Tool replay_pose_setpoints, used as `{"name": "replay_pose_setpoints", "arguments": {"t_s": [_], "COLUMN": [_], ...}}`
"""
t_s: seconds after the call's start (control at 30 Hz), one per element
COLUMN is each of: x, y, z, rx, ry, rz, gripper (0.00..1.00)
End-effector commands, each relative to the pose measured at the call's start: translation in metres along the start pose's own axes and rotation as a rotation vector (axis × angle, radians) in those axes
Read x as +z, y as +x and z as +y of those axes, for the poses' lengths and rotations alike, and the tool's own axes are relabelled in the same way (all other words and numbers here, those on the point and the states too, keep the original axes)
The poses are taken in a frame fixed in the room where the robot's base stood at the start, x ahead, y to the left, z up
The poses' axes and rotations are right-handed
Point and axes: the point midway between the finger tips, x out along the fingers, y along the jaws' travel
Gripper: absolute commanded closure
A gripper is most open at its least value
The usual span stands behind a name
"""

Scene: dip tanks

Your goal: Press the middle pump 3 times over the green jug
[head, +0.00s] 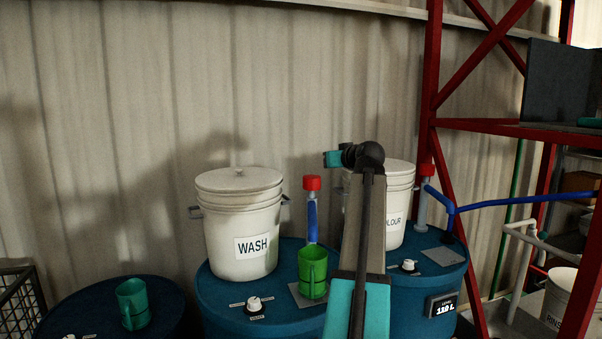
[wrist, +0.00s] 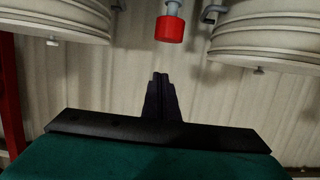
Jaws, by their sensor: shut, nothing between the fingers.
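The middle pump has a red head (head: 312,183) on a grey stem with a blue spout (head: 312,220). The bright green jug (head: 313,273) stands upright below that spout, on a grey plate on the middle blue drum. In the wrist view, which looks upside down, a red pump head (wrist: 170,28) is at the top between two buckets. My gripper (wrist: 160,76) is shut and empty, with its fingers apart from that red head in the picture. In the head view my arm stands right of the pump and jug; the fingers cannot be made out there.
A white WASH bucket (head: 240,225) stands left of the pump and a COLOUR bucket (head: 398,215), partly hidden by my arm, stands right. Another red-headed pump (head: 427,170) is beyond it. A darker green jug (head: 133,303) is on the left drum. Red shelving (head: 434,90) stands at right.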

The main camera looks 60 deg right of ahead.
Motion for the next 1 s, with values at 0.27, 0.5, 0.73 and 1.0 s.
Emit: {"name": "replay_pose_setpoints", "arguments": {"t_s": [0.27, 0.5, 0.73, 1.0], "x": [-0.001, -0.001, -0.002, -0.003], "y": [0.003, 0.003, 0.012, 0.042], "z": [-0.006, -0.007, -0.008, -0.007], "rx": [-0.008, -0.009, -0.010, -0.011], "ry": [-0.002, -0.002, -0.002, -0.001], "rz": [0.000, 0.000, 0.000, -0.001], "gripper": [1.00, 1.00, 1.00, 1.00]}}
